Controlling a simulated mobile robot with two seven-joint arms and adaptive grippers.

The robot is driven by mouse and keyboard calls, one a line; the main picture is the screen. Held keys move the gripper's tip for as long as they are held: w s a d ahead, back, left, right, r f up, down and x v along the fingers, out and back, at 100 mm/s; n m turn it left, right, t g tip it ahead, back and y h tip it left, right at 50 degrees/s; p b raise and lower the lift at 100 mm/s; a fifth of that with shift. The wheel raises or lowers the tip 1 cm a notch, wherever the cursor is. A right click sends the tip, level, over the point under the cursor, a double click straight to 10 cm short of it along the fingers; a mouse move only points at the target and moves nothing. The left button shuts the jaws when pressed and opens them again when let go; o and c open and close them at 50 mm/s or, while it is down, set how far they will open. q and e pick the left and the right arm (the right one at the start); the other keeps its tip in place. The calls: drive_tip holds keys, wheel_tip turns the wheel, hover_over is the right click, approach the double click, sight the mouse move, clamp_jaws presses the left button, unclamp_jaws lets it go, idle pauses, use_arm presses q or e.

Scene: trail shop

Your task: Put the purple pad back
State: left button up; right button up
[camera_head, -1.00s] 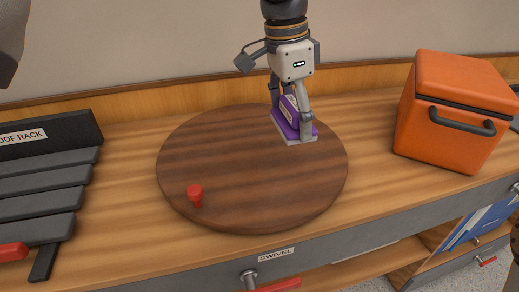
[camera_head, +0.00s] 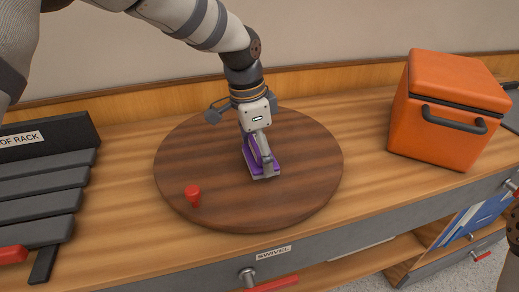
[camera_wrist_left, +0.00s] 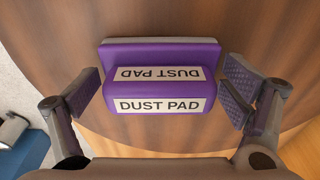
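The purple pad (camera_wrist_left: 160,75), labelled DUST PAD, is on the round wooden swivel board (camera_head: 215,150), right of its middle. In the head view the pad (camera_head: 252,150) is partly hidden by my left gripper (camera_head: 258,165). That gripper is low over the board, pointing down. In the left wrist view the fingers of my left gripper (camera_wrist_left: 165,90) stand on both sides of the pad's raised handle, with a narrow gap at each side. It is open around the pad. My right gripper is not in view.
A red knob (camera_head: 193,195) stands at the board's front left. An orange cool box (camera_head: 440,115) is on the counter at right. A grey slatted rack (camera_head: 45,190) labelled ROOF RACK is at left. A red-handled lever (camera_head: 270,284) is below the SWIVEL label.

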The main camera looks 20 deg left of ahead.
sight(251, 157)
use_arm(q)
drive_tip(key=shift+r, duration=0.1)
wheel_tip(251, 157, up, 12)
drive_tip(key=s+a, duration=0.1)
drive_tip(key=shift+a+p, duration=0.2)
drive_tip(key=shift+p, duration=0.1)
idle(0.4)
